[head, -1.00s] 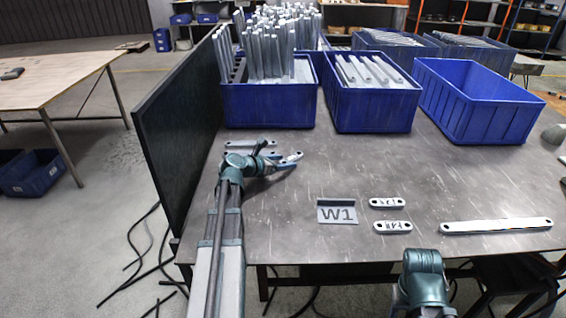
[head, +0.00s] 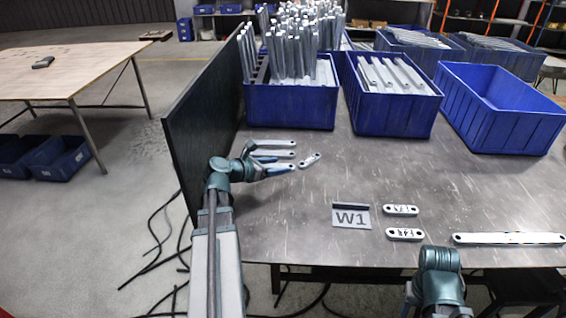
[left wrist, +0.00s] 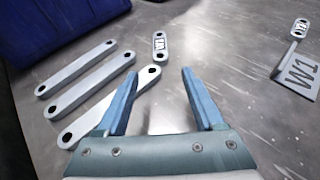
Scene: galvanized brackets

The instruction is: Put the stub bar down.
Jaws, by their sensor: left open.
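A short grey stub bar (head: 310,160) with a hole at each end lies flat on the table, right of a group of longer bars. It also shows in the left wrist view (left wrist: 160,46), with a label on its face, beyond the fingertips and apart from them. My left gripper (left wrist: 160,73) is open and empty, its blue fingers spread. In the head view my left gripper (head: 284,163) is just left of the stub bar, by the nearest long bar. Part of my right arm shows at the bottom; its gripper is not in view.
Long bars (head: 272,143) lie left of the stub bar; the nearest (left wrist: 140,85) runs partly behind my left finger. A W1 sign (head: 351,217), two labelled short bars (head: 401,210) and a long bar (head: 508,239) lie to the right. Blue bins (head: 290,108) stand behind; a dark panel (head: 205,125) edges the left.

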